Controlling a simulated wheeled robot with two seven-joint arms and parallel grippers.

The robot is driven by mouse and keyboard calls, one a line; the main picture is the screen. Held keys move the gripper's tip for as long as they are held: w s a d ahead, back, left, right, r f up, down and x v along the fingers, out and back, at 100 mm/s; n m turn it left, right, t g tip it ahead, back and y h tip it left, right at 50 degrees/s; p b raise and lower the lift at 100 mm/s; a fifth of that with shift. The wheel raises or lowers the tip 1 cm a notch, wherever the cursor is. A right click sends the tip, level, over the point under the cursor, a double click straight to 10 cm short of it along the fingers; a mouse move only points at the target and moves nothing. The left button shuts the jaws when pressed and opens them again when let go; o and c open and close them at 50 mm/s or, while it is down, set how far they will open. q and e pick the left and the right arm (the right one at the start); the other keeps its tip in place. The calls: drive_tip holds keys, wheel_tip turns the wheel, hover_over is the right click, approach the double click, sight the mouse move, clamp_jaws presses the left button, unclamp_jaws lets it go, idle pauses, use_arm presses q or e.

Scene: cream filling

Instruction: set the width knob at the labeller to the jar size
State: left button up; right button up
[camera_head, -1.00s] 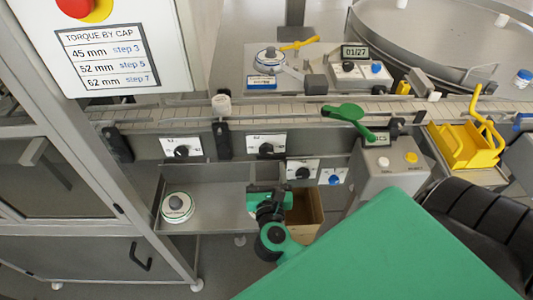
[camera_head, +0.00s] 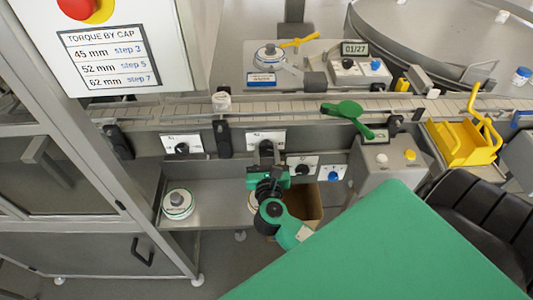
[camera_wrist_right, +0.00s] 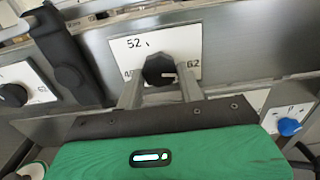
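A dark knob (camera_head: 266,148) sits on a white scale plate (camera_head: 279,134) on the conveyor's front panel. In the right wrist view the knob (camera_wrist_right: 158,70) shows close up, on a plate (camera_wrist_right: 190,48) marked 52 at the top and 62 at the right; the left mark is partly hidden. My right gripper (camera_head: 266,170) is just below and in front of this knob. Its two fingers (camera_wrist_right: 159,88) stand apart on either side of the knob, with small gaps visible. A whitish jar (camera_head: 221,102) stands on the conveyor. My left gripper is not in view.
Another knob plate (camera_head: 182,145) is at the left, and a dark knob (camera_head: 303,169) and blue knob (camera_head: 333,176) are lower right. A dark bracket (camera_head: 223,138) stands left of the gripper. A label roll (camera_head: 178,204) lies on the shelf below.

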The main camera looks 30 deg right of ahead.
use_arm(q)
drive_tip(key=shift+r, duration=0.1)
